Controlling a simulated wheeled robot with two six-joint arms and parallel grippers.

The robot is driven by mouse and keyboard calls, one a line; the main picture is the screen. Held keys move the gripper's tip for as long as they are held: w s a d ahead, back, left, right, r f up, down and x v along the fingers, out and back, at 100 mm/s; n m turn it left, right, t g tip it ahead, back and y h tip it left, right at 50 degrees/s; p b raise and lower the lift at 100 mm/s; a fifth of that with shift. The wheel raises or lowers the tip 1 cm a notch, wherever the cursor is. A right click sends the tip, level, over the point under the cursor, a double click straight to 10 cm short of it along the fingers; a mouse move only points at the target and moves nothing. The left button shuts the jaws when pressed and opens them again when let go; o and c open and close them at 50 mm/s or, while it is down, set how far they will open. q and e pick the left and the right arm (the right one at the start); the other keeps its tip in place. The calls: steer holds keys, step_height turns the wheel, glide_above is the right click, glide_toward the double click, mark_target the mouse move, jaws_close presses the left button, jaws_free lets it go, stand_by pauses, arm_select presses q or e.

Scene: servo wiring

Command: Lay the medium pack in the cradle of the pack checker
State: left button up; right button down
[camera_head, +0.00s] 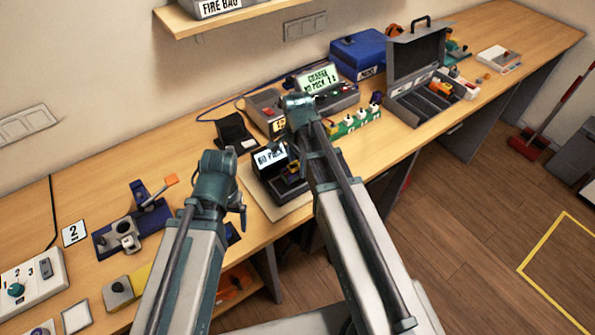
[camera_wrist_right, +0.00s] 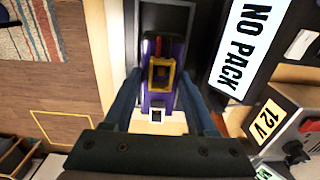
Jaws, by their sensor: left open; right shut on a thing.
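My right gripper (camera_wrist_right: 161,78) is shut on a purple pack (camera_wrist_right: 153,98) with a yellow connector on its top. The pack is above or in the dark cradle (camera_wrist_right: 168,18) of the pack checker; I cannot tell if it touches the cradle floor. The checker's display (camera_wrist_right: 240,48) reads NO PACK. In the head view, the checker (camera_head: 262,190) stands near the bench's front edge, partly hidden by my right arm. My left gripper (camera_head: 241,204) is open, left of the checker and apart from it.
A charger (camera_head: 332,97) with a lit display and a socket strip (camera_head: 355,122) stand behind and right of the checker. An open grey case (camera_head: 417,65) is further right. A blue clamp fixture (camera_head: 130,230) is at left. The bench left of the checker has some clear wood.

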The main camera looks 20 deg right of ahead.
arm_select(q)
steer(key=shift+f+b, duration=0.4)
steer(key=shift+f, duration=0.55)
arm_select(e)
steer(key=shift+f, duration=0.9)
arm_select(q)
steer(key=shift+f, duration=0.1)
arm_select(e)
steer(key=shift+f, duration=0.1)
steer(key=shift+c, duration=1)
jaws_free()
arm_select(q)
step_height(320, 180, up, 12)
steer(key=p, duration=1.2)
steer(key=shift+r, duration=0.2)
arm_select(e)
step_height(320, 180, up, 12)
arm_select(q)
steer(key=shift+f, duration=0.15)
